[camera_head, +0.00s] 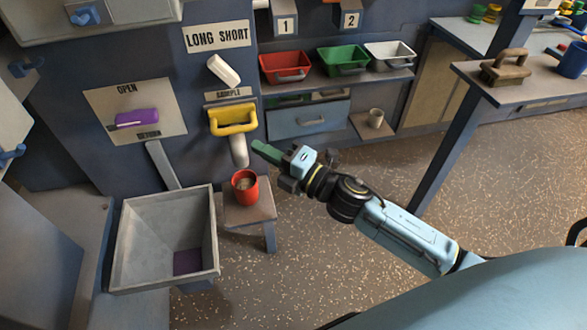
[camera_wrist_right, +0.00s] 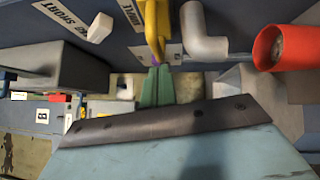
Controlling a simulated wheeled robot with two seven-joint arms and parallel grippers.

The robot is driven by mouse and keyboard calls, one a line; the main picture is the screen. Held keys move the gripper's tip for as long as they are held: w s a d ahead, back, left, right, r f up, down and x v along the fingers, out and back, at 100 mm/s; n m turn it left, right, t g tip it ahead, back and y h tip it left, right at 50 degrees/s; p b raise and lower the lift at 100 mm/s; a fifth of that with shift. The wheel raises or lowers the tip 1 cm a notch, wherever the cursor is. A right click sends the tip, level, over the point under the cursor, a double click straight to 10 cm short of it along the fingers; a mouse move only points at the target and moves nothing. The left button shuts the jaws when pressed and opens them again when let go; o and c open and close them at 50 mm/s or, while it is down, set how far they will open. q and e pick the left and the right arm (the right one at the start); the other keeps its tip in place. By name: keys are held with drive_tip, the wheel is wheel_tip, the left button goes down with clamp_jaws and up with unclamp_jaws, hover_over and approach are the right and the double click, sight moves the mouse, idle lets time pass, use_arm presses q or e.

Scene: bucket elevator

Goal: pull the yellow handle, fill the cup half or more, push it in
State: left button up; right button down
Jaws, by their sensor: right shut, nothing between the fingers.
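The yellow handle (camera_head: 233,121) is on the blue wall under the SAMPLE label, above a grey spout (camera_head: 238,152). The red cup (camera_head: 245,187) stands upright under the spout on a small stool (camera_head: 262,214). Some pale material shows inside it; its level is hard to judge. My right gripper (camera_head: 258,147) is shut and empty, its green fingers just right of the spout and below the handle's right end. In the right wrist view the fingertips (camera_wrist_right: 157,72) are close to the yellow handle (camera_wrist_right: 156,30); I cannot tell if they touch. My left gripper is not seen.
A grey hopper (camera_head: 125,240) stands left of the stool. A purple handle (camera_head: 137,119) is on the OPEN/RETURN plate, and a white lever (camera_head: 223,70) is under LONG SHORT. Red, green and white bins (camera_head: 388,55) sit on a shelf at right. The floor right of the stool is clear.

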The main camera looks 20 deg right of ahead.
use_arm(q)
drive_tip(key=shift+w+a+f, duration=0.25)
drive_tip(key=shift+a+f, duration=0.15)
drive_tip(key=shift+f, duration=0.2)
use_arm(e)
drive_tip(key=v, duration=0.8)
drive_tip(key=shift+s, duration=0.4)
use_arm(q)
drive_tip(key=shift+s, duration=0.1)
use_arm(e)
drive_tip(key=shift+f, duration=0.15)
